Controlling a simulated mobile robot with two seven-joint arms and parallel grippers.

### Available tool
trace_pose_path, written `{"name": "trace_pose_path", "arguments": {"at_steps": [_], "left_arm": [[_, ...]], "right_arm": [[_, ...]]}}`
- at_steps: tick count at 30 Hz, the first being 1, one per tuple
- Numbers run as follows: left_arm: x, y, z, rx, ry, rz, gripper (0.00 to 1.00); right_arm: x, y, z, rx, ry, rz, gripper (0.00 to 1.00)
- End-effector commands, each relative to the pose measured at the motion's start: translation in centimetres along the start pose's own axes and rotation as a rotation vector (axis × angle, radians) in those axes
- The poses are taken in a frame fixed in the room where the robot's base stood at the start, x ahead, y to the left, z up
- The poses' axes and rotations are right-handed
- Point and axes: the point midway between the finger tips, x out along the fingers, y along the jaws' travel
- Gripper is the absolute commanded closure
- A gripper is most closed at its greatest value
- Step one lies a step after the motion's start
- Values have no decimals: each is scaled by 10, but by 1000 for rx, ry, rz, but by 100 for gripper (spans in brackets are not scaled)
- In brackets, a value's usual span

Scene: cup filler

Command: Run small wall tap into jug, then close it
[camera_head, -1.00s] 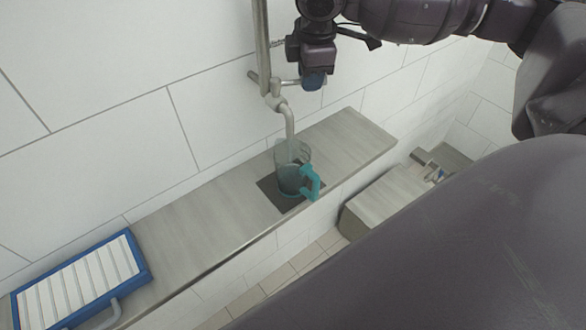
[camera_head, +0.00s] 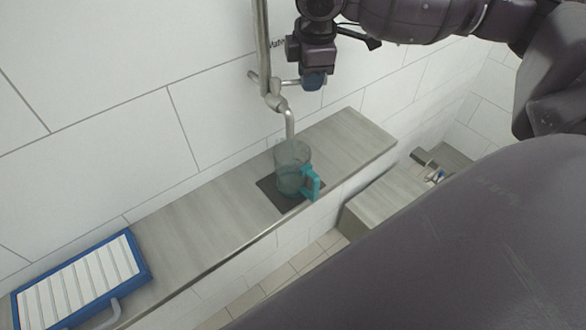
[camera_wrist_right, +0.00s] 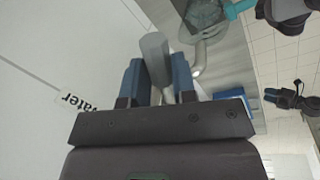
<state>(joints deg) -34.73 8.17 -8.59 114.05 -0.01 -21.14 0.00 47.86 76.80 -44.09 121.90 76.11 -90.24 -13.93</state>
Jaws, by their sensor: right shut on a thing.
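The small wall tap (camera_head: 278,101) has a grey metal body and a spout bending down over the jug. The clear, teal-tinted jug (camera_head: 292,166) with a teal handle stands upright on a dark square mat (camera_head: 269,190), under the spout. I cannot clearly make out a stream or the water level. My right gripper (camera_head: 313,82) is at the right end of the tap's crossbar. In the right wrist view its blue fingers (camera_wrist_right: 154,82) are shut on the tap's grey handle (camera_wrist_right: 155,52). A dark shape at that view's right may be my left gripper (camera_wrist_right: 284,98); its jaws are unclear.
A grey shelf (camera_head: 190,235) runs along the white tiled wall. A blue-rimmed tray with white slats (camera_head: 82,283) lies at its left end. A lower grey block (camera_head: 385,200) stands to the right. The shelf between tray and mat is clear.

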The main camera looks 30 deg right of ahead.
Motion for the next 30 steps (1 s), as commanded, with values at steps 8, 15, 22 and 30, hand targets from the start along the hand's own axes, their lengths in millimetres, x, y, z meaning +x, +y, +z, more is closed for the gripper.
{"name": "trace_pose_path", "arguments": {"at_steps": [8, 15, 22, 30], "left_arm": [[0, 0, 0, 0, -1, 0, 57], [1, 0, -2, 0, 3, 1, 57], [3, 0, -4, 1, 8, 1, 57], [3, 0, -5, 1, 10, 2, 57]], "right_arm": [[3, 4, -1, -84, 16, -7, 100], [6, 16, -2, -262, 52, -6, 100], [6, 18, -2, -300, 59, -6, 100], [7, 22, -4, -351, 70, -7, 100]]}}
